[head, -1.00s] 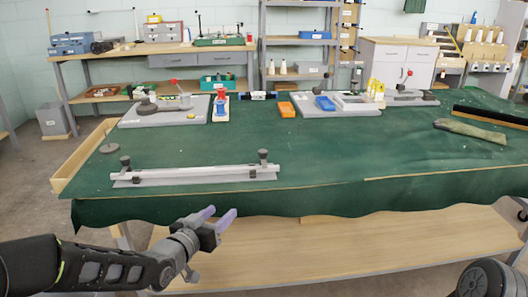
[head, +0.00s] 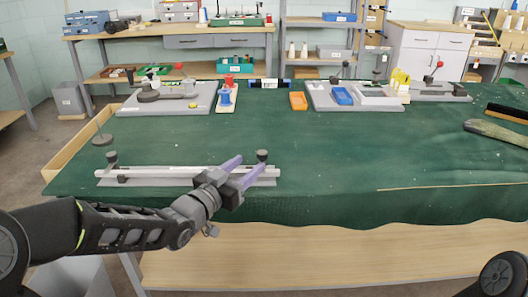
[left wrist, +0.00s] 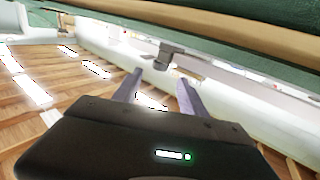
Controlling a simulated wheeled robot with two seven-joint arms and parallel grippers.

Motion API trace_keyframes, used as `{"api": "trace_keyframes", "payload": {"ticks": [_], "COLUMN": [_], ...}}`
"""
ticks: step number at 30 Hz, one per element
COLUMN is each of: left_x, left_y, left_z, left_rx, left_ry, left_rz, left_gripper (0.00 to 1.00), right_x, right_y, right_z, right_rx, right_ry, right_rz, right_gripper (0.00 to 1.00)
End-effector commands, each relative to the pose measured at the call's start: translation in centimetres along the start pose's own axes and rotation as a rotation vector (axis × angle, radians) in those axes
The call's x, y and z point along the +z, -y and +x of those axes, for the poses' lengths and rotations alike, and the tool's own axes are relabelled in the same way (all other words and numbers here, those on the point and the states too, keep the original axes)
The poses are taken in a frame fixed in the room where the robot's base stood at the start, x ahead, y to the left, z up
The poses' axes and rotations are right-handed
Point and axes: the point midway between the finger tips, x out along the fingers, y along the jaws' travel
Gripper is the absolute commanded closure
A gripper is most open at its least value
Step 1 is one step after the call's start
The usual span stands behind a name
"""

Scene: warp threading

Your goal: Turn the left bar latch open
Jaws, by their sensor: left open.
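A pale bar (head: 150,171) lies on a grey base strip on the green table, near its front left. A dark left bar latch (head: 111,160) stands at its left end. A similar right latch (head: 262,157) stands at its right end. My left gripper (head: 250,165) is open and empty, its purple fingers overlapping the bar's right part in the head view, well right of the left latch. In the left wrist view the open fingers (left wrist: 160,82) have nothing between them; a small dark block (left wrist: 168,56) shows beyond them, which I cannot identify. My right gripper is out of view.
A round grey disc (head: 102,140) lies behind the bar's left end, near a wooden side rail (head: 75,160). The table's middle is clear.

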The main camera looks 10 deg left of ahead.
Motion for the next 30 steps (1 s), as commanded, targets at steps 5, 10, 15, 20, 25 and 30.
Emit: {"api": "trace_keyframes", "payload": {"ticks": [5, 10, 15, 20, 25, 30], "left_x": [0.1, 0.2, 0.2, 0.1, 0.0, 0.0], "left_y": [-0.1, -0.1, -0.1, -0.1, 0.0, 0.0], "left_z": [0.7, 2.8, 5.5, 7.3, 7.8, 7.8], "left_rx": [0.002, 0.002, 0.002, 0.001, 0.000, 0.000], "left_ry": [0.001, 0.000, -0.001, 0.000, 0.001, 0.001], "left_rz": [-0.001, -0.003, -0.004, -0.002, -0.001, -0.001], "left_gripper": [0.51, 0.51, 0.51, 0.51, 0.51, 0.51], "right_x": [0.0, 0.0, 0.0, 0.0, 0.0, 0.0], "right_y": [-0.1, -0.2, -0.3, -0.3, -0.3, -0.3], "right_z": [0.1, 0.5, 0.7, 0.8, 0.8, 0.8], "right_rx": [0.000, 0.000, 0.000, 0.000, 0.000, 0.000], "right_ry": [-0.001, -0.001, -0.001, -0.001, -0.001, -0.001], "right_rz": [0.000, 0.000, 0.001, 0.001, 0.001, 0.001], "right_gripper": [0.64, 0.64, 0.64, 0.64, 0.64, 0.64]}}
